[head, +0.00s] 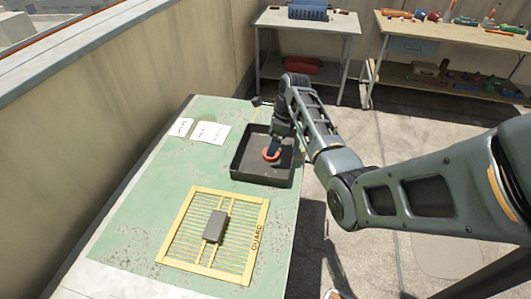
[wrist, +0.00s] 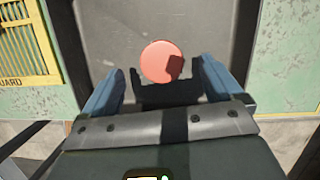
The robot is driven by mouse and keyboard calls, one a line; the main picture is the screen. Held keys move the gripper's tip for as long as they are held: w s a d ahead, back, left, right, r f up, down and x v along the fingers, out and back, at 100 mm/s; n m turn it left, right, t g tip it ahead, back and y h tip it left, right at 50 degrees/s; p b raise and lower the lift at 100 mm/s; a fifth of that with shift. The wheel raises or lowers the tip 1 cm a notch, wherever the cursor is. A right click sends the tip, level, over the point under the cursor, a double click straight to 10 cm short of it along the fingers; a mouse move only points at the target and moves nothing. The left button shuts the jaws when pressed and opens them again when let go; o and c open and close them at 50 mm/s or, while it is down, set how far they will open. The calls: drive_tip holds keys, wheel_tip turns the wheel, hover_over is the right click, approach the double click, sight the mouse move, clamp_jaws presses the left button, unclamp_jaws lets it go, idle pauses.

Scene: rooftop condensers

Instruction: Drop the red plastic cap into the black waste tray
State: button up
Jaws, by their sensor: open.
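The red plastic cap (wrist: 158,62) shows as a round red disc in the wrist view, over the dark floor of the black waste tray (wrist: 190,18). In the head view the cap (head: 270,155) shows inside the outline of the tray (head: 258,179), just below my gripper (head: 272,147). In the wrist view my gripper (wrist: 160,88) is open, with its two blue fingers apart on either side and the cap a little beyond the fingertips. I cannot tell whether the cap rests on the tray floor.
The tray stands on a worn green table (head: 150,190). A yellow guard grille (head: 183,235) with a grey block (head: 215,226) on it lies in front of the tray. Two paper sheets (head: 210,133) lie behind left. Benches with tools (head: 460,35) stand at the back.

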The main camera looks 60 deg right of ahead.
drive_tip(key=a+v, duration=0.1)
drive_tip(key=v, duration=0.6)
drive_tip(key=shift+d+r, duration=0.4)
drive_tip(key=shift+d, duration=0.15)
drive_tip(key=shift+s, duration=0.1)
